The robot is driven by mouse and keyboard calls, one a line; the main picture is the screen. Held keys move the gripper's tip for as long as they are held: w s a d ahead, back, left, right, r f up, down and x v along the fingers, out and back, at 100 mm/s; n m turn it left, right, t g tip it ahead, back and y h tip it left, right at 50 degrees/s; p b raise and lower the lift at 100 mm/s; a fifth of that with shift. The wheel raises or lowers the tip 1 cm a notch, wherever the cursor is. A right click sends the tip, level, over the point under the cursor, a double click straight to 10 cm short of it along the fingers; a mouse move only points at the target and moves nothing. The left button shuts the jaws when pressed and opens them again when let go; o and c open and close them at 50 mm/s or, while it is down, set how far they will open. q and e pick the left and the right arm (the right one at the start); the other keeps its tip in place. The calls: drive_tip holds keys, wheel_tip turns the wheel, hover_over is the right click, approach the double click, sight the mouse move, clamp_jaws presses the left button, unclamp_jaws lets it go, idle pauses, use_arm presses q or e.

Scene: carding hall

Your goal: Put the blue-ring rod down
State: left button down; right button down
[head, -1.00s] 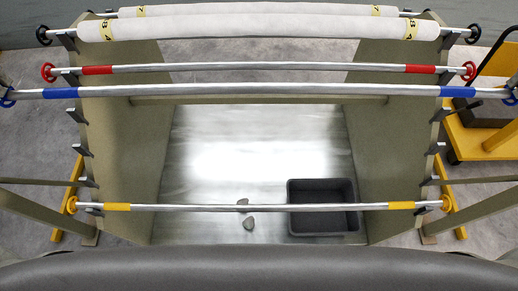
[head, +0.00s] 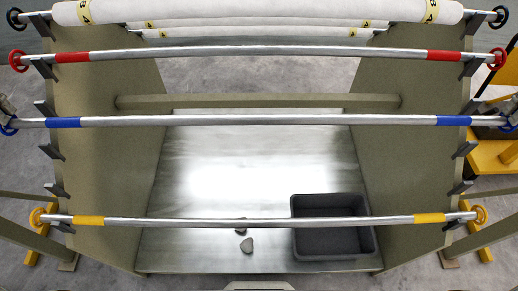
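The blue-ring rod (head: 260,121) is a long silver bar with a blue band and blue ring near each end. It spans the whole head view, roughly level, between the red-ring rod and the yellow-ring rod. It looks nearer to me than the rack and not seated in any hook. My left gripper (head: 6,108) is at its left end, at the picture edge, and my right gripper (head: 512,110) is at its right end. Both are cut off by the frame and appear shut on the rod; their fingers are barely visible.
The red-ring rod (head: 260,54) and yellow-ring rod (head: 260,221) rest on the rack. White rolls (head: 260,12) lie at the top. Empty-looking hooks (head: 52,150) line both side panels (head: 105,150). A dark grey bin (head: 333,197) and two small lumps (head: 247,245) are on the metal floor.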

sight(18, 130)
use_arm(q)
drive_tip(key=shift+s+a, duration=0.1)
drive_tip(key=shift+a, duration=0.1)
use_arm(e)
drive_tip(key=shift+s+d, duration=0.1)
drive_tip(key=shift+d, duration=0.1)
use_arm(q)
drive_tip(key=shift+f, duration=0.25)
use_arm(e)
drive_tip(key=shift+f, duration=0.2)
